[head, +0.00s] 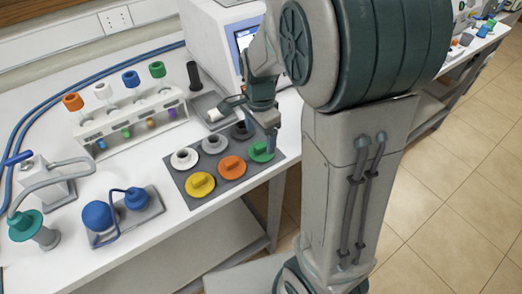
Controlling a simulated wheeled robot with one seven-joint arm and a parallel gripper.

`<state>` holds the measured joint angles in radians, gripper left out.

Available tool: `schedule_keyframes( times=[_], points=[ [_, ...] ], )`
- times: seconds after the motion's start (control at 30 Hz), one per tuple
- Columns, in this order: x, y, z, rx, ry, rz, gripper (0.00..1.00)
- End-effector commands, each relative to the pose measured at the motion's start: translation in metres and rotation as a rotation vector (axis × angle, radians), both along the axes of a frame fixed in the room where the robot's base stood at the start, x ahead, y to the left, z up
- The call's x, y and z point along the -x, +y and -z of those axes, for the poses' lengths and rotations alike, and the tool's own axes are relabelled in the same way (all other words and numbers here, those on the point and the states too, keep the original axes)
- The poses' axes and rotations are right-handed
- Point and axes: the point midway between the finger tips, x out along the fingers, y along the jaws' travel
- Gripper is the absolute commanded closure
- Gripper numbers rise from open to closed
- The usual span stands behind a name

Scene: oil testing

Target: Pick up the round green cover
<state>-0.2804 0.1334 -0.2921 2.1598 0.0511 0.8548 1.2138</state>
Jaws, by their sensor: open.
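The round green cover (261,152) lies on the dark grey mat (212,201) at its right end. It is a flat disc with a raised grip on top. My gripper (270,138) points down just above the green cover's right side. Its jaws are open. The fingertips are small in the picture, and I cannot tell whether they touch the cover. Part of the cover's right edge is hidden behind the gripper.
Orange (232,168), yellow (200,185), white (185,159), grey (214,143) and black (242,130) covers share the mat. A rack (130,124) of coloured-capped tubes stands behind left. A white machine (215,40) stands at the back. The table's front edge is close to the mat.

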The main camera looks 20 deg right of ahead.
Motion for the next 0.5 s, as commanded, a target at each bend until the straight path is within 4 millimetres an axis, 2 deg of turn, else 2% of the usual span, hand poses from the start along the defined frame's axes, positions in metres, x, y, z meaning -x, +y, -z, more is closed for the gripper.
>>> schedule_keyframes(
  times=[0.3, 0.5],
  points=[
    [0.003, -0.003, 0.044, 0.002, 0.003, 0.001, 0.22],
    [0.002, -0.003, 0.05, 0.001, 0.0, 0.0, 0.22]
  ],
)
